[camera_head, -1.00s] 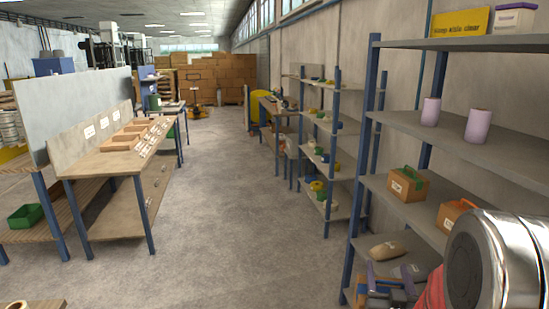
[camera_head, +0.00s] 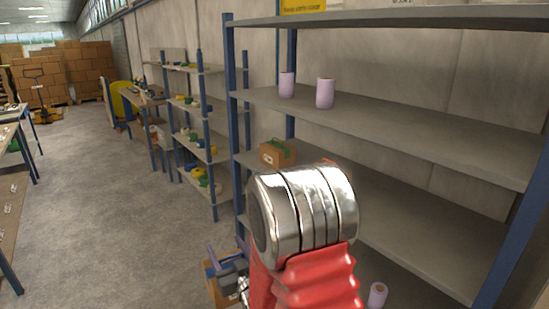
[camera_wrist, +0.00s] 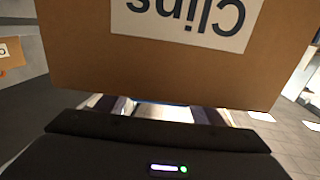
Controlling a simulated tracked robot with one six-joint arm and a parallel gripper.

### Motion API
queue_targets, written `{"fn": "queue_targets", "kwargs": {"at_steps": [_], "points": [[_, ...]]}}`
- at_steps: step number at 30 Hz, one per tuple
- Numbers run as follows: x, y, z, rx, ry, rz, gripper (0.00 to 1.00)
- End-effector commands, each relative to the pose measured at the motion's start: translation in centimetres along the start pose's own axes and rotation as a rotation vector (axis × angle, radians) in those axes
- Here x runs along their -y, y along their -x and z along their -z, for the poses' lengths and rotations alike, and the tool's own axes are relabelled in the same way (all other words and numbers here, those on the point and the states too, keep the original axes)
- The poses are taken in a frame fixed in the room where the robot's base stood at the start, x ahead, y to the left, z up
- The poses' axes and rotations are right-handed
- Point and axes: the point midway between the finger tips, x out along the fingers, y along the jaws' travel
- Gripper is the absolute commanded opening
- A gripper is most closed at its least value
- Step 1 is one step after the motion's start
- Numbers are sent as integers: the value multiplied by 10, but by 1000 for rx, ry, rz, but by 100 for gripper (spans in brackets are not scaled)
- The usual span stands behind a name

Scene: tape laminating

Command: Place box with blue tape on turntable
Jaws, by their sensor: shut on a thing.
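A brown cardboard box labelled "Clips" (camera_wrist: 150,70) fills the top of the wrist view, its label upside down. My gripper (camera_wrist: 165,108) is shut on it, and a thin blue strip shows at the box's lower edge between the fingers. In the head view the held box (camera_head: 222,293) shows low, left of my arm, with blue on it. My gripper (camera_head: 232,273) is beside it there, partly covered by my own arm. I see no turntable that I can make out.
A shelf rack (camera_head: 420,120) stands close on the right, holding purple rolls (camera_head: 325,93) and a box with green tape (camera_head: 277,153). A second rack (camera_head: 205,145) stands farther left. The grey floor (camera_head: 100,200) is open, with a workbench (camera_head: 12,210) at the left edge.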

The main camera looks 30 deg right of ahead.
Motion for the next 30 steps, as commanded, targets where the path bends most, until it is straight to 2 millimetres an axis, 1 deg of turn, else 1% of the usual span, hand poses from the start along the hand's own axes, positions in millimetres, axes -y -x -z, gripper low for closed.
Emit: {"fn": "queue_targets", "kwargs": {"at_steps": [1,6,9,12,30], "points": [[9,-1,1,-3,0,5,1],[37,-1,1,-3,0,5,1],[50,0,1,-3,0,4,1],[58,0,1,-2,0,1,1],[59,1,1,-2,1,-1,1]]}}
